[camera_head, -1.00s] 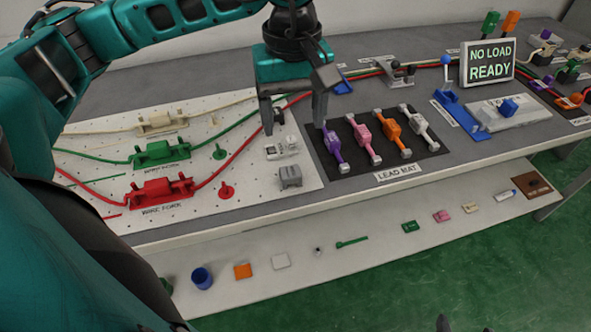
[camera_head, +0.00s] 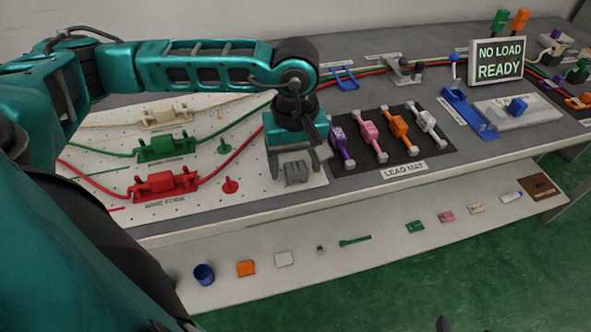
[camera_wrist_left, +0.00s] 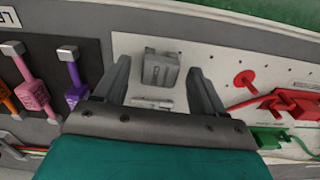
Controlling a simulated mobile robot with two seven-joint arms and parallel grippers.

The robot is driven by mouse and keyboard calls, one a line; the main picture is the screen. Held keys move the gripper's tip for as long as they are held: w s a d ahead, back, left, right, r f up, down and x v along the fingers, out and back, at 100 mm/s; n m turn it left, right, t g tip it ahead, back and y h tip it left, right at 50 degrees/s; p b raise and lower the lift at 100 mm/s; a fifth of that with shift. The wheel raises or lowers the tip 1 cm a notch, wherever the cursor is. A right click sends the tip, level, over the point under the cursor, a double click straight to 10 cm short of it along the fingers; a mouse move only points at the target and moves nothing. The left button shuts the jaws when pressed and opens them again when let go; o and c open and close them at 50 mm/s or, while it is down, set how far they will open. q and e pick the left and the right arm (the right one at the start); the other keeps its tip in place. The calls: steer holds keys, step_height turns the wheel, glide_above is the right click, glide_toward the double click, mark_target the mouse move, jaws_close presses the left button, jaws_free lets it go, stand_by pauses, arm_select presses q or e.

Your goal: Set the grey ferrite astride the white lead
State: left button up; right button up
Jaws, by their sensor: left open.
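The grey ferrite (camera_head: 297,173) is a small grooved block on the pegboard's right end. In the left wrist view the ferrite (camera_wrist_left: 160,69) lies between the two finger lines. My left gripper (camera_head: 296,161) is open, pointing down over the ferrite, one finger to each side; contact cannot be told. The white lead (camera_head: 427,121) lies on the dark lead mat (camera_head: 357,163), rightmost in its row, a light bar with grey end blocks. My right gripper is out of view.
Purple (camera_head: 341,142), pink (camera_head: 370,135) and orange (camera_head: 398,129) leads lie left of the white one. Red (camera_head: 165,183) and green (camera_head: 166,148) wire forks stand on the pegboard. A blue lever fixture (camera_head: 468,113) stands right of the mat. A sign reads NO LOAD READY (camera_head: 499,61).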

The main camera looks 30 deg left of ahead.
arm_select(q)
steer(key=c, duration=1.1)
steer(key=shift+c, duration=0.2)
